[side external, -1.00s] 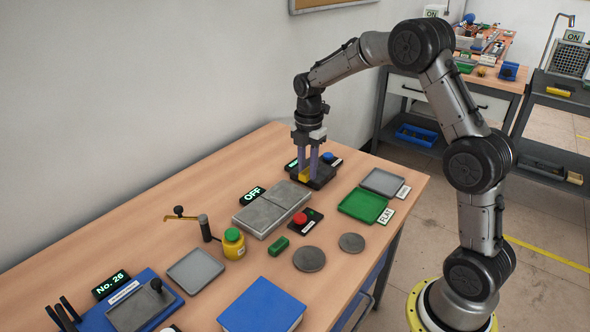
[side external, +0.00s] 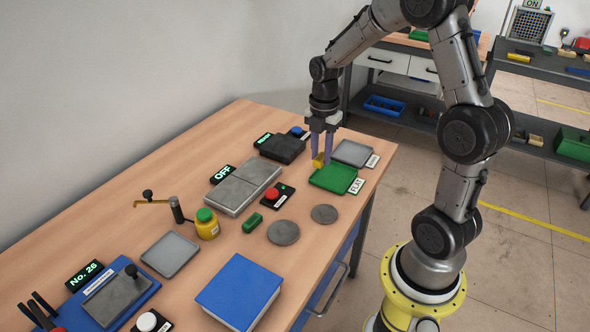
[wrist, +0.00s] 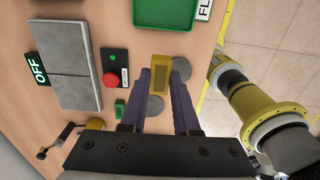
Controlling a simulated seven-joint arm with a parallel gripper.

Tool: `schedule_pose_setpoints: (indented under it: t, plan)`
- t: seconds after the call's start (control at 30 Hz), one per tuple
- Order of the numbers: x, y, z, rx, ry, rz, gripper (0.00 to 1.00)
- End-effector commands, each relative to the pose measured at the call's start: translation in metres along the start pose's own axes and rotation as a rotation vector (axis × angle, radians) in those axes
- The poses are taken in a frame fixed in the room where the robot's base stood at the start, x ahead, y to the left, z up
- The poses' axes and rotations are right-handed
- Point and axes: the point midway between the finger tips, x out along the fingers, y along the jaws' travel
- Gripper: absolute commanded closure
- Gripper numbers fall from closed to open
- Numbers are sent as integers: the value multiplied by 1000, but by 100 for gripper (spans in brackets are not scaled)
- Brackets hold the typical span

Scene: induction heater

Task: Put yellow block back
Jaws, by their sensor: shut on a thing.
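My gripper (side external: 322,160) is shut on a yellow block (side external: 318,160), held by its two purple fingers. In the side external view the block appears at the far-left corner of the green tray (side external: 335,180), which has a "FLAT" label (side external: 356,186). The height of the block over the table is hard to tell. In the wrist view the yellow block (wrist: 161,72) sits between the fingertips (wrist: 161,78). The green tray (wrist: 164,12) shows there at the top edge, apart from the block in the picture.
A grey tray (side external: 353,152) lies behind the green tray. A dark block device (side external: 283,148) stands to the left at the back. A red button box (side external: 276,195), grey plates (side external: 243,188), round grey discs (side external: 283,232) and a small green block (side external: 253,223) lie nearer.

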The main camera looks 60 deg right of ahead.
Motion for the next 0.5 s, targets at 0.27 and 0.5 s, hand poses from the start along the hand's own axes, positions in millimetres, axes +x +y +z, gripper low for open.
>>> schedule_pose_setpoints:
  t: [0.27,0.5]
  plan:
    - [28,55,27,-1,0,-1,100]
    - [66,88,43,-1,1,-3,100]
